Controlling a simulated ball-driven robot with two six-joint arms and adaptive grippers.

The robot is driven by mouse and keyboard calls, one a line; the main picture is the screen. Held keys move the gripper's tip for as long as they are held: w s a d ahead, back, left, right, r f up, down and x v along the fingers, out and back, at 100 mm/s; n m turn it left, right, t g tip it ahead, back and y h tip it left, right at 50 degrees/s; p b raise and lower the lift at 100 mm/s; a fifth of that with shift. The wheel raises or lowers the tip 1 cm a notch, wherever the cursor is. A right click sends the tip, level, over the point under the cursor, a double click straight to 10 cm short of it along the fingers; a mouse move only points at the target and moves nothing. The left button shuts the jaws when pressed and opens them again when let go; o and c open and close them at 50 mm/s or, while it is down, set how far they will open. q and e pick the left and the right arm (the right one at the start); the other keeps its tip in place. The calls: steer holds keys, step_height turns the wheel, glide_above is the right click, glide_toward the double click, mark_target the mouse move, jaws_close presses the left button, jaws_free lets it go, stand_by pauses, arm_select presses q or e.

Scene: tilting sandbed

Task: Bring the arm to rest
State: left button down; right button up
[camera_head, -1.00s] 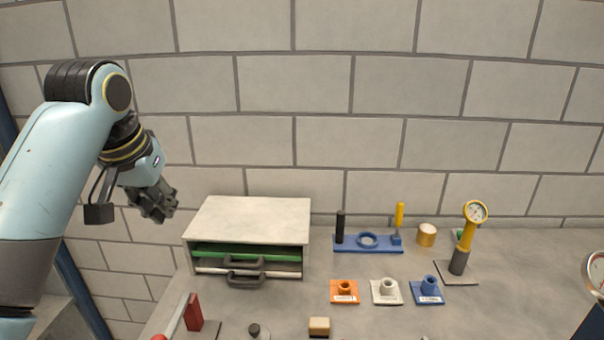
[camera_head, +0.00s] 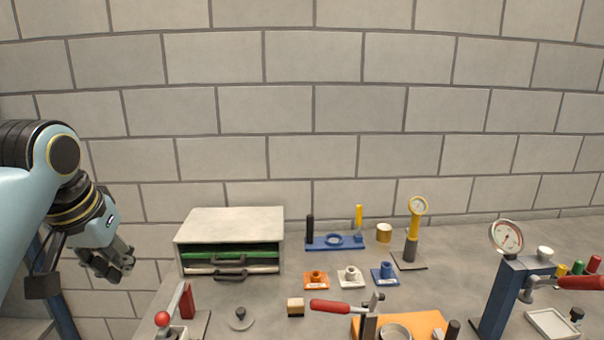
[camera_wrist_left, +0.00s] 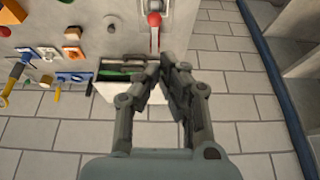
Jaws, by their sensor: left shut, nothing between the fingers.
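My left arm comes in from the left in the head view. Its left gripper (camera_head: 122,268) hangs in the air left of the bench, beside the beige drawer cabinet and apart from it. The left wrist view shows its two fingers (camera_wrist_left: 162,68) brought together with nothing held between them. My right arm and gripper do not show in any view.
The drawer cabinet (camera_head: 232,222) stands at the bench's left back. A red-handled clamp (camera_head: 185,300) is near the left front edge. A blue tool rack (camera_head: 335,243), coloured blocks, a yellow gauge (camera_head: 415,225) and a blue gauge press (camera_head: 505,290) stand farther right. A brick wall is behind.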

arm_select(q)
steer(key=s+f+m, duration=0.1)
steer(key=s+f, duration=0.3)
steer(key=s, duration=0.9)
steer(key=s+f+m, duration=0.1)
steer(key=s+f, duration=0.4)
steer(key=s, duration=0.8)
step_height(320, 180, down, 42)
steer(key=s+a+g+b, duration=0.2)
steer(key=s+b, duration=0.1)
steer(key=b, duration=1.2)
steer(key=s+f+b, duration=0.4)
steer(key=s+f, duration=0.4)
steer(key=f, duration=0.4)
steer(key=s+a+f+n+g+b, duration=0.1)
steer(key=s+f+b, duration=0.4)
steer(key=s+f, duration=0.4)
step_height(320, 180, down, 3)
steer(key=shift+s+g, duration=0.15)
steer(key=shift+g, duration=0.15)
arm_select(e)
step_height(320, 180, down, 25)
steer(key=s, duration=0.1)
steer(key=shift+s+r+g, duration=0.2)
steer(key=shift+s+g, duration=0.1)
